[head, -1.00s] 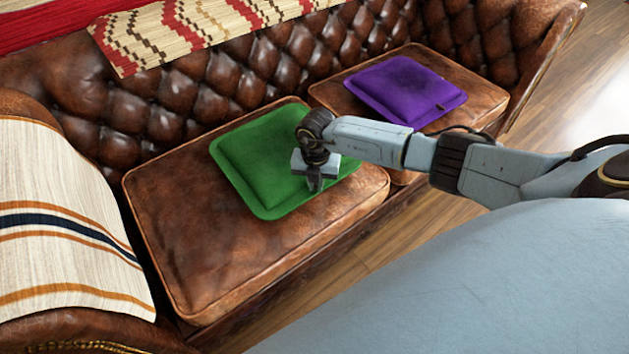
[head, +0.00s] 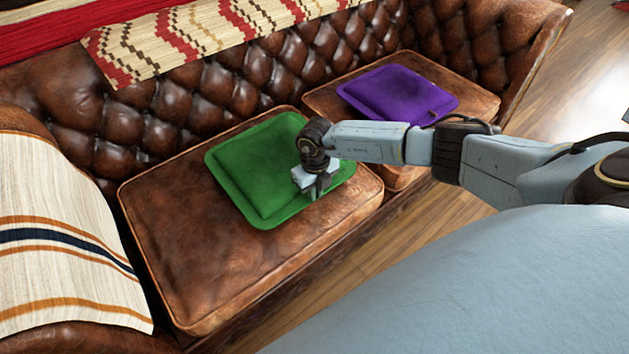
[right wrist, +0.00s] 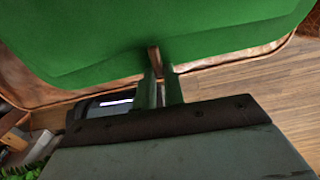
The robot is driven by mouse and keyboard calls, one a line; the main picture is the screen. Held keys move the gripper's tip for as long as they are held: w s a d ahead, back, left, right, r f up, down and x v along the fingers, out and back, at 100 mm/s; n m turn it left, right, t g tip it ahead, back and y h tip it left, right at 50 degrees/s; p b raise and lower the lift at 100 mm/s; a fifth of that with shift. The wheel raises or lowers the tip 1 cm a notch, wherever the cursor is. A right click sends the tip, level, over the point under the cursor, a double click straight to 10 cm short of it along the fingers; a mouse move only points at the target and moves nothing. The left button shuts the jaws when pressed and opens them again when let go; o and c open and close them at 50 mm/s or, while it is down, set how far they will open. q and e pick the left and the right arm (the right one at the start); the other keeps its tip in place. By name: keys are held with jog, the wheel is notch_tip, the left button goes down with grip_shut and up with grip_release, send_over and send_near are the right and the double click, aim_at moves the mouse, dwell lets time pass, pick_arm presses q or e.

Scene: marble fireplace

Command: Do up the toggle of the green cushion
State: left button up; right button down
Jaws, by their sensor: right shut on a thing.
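The green cushion (head: 250,175) lies flat on the near brown leather seat, and its edge fills the top of the right wrist view (right wrist: 90,40). My right gripper (head: 314,192) is at the cushion's front right edge, pointing down. In the right wrist view my gripper (right wrist: 160,88) is shut on the toggle (right wrist: 154,60), a small brown piece at the cushion's edge. The loop cannot be made out, and the arm hides part of the cushion in the head view. My left gripper is not in view.
A purple cushion (head: 395,92) lies on the farther seat, behind my right forearm. The tufted sofa back (head: 200,105) rises behind both seats. A striped throw (head: 60,240) covers the left armrest. The near seat (head: 210,255) is bare left of the green cushion.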

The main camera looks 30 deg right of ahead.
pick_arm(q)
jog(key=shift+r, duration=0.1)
pick_arm(e)
jog(key=shift+n, duration=0.3)
jog(key=c, duration=1.8)
grip_release()
jog(key=shift+o, duration=0.2)
